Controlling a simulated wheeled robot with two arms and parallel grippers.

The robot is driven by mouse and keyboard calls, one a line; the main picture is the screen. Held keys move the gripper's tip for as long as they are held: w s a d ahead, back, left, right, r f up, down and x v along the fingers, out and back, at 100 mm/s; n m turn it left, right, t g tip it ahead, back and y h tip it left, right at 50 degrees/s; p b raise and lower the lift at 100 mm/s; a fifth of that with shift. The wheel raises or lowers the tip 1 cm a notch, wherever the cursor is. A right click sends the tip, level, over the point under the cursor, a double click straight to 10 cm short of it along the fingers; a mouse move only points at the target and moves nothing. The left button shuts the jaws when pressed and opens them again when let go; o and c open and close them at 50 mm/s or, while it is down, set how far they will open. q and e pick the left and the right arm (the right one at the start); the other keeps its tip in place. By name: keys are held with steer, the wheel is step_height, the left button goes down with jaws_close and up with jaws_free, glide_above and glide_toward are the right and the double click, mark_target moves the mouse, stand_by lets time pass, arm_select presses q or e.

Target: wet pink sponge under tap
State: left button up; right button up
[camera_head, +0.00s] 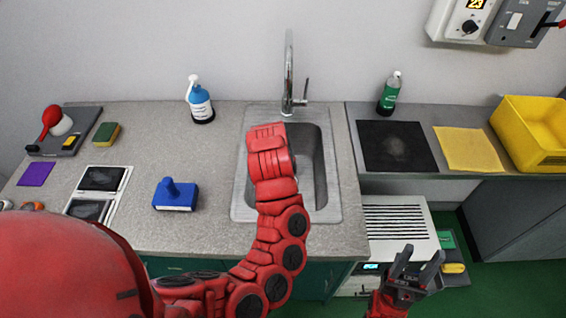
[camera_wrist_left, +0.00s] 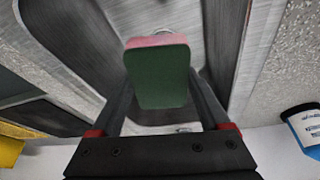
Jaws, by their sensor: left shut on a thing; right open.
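In the left wrist view, the pink sponge (camera_wrist_left: 158,41) has a pink layer and a dark green face. My left gripper (camera_wrist_left: 160,98) is shut on it, with one finger on each side. In the head view, my left arm reaches over the sink (camera_head: 239,205), and its red wrist hides the gripper and sponge. The metal tap (camera_head: 289,75) rises behind the sink, just beyond the wrist. I cannot see any water running. My right gripper (camera_head: 420,258) is open and empty, low at the right in front of the counter.
A blue-labelled bottle (camera_head: 201,103) stands left of the tap, and a green bottle (camera_head: 390,93) stands right. A black mat (camera_head: 395,146), yellow cloth (camera_head: 467,149) and yellow bin (camera_head: 530,130) are at right.

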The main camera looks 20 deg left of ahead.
arm_select(q)
steer(key=shift+a+f, duration=0.15)
steer(key=shift+f, duration=0.1)
steer(key=shift+f+n+t+p, duration=0.45)
steer(key=shift+t+p, duration=0.25)
steer(key=shift+p, duration=0.15)
steer(key=s+t+p, duration=0.1)
steer(key=s+a+n+t+p, duration=0.1)
steer(key=p, duration=0.1)
steer(key=a+t+p, duration=0.1)
steer(key=shift+s+r+n+t+y+p, duration=0.3)
steer(key=shift+s+r+n, duration=0.05)
steer(key=shift+s, duration=0.05)
steer(key=s+d+r+t+p, duration=0.1)
steer(key=s+r+t+p, duration=0.3)
steer(key=r, duration=0.3)
steer(key=x, duration=0.3)
steer(key=d+r+b+x, duration=0.1)
steer(key=x, duration=0.7)
steer(key=shift+w+d+r, duration=0.25)
steer(key=shift+w, duration=0.2)
steer(key=shift+w+f+n+b, duration=0.1)
steer(key=shift+w+n+b, duration=0.35)
steer(key=shift+w, duration=0.6)
